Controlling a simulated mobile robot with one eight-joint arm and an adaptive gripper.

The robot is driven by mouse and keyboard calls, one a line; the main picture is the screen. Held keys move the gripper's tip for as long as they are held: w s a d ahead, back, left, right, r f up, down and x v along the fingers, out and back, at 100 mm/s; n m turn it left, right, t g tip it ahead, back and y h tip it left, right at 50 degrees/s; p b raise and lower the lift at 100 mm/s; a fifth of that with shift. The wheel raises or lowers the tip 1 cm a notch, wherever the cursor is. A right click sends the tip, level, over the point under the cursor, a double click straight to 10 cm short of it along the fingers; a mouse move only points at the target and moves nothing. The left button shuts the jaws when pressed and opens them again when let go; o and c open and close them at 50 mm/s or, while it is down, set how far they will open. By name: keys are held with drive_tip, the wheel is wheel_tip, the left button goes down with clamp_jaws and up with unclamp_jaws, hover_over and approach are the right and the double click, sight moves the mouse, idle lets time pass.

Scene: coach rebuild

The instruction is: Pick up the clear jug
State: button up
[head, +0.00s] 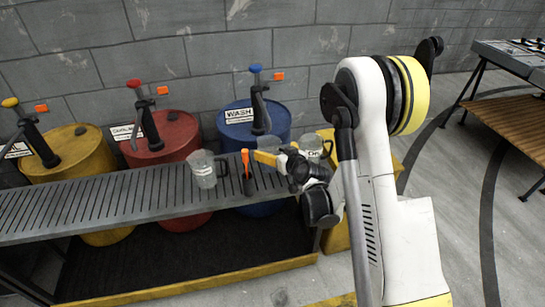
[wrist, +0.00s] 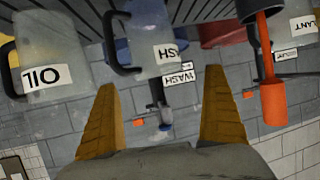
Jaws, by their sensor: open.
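A clear jug (head: 203,170) with a dark handle stands upright on the slatted bench, left of my gripper (head: 266,157) in the head view. Another clear jug (head: 312,147) stands behind and to the right of my gripper, partly hidden by it. In the wrist view, a clear jug labelled WASH (wrist: 148,35) shows ahead of my open fingers (wrist: 161,88), and a jug labelled OIL (wrist: 45,50) is at the left. At the right edge, a third label (wrist: 298,30) is cut off. Nothing is between the fingers; no jug is held.
An orange-handled tool (head: 247,172) is between the left jug and my gripper; it also shows in the wrist view (wrist: 272,100). Yellow (head: 70,153), red (head: 165,140) and blue (head: 255,118) drums with pumps stand behind the slatted bench (head: 110,197). Another table stands at the far right.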

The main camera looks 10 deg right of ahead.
sight(265, 141)
drive_tip(key=b+x, duration=0.1)
drive_tip(key=x, duration=0.3)
drive_tip(key=b+x, duration=0.1)
drive_tip(key=x, duration=0.1)
drive_tip(key=shift+w+d+b, duration=0.25)
drive_tip(key=shift+b, duration=0.05)
drive_tip(key=c, duration=1.4)
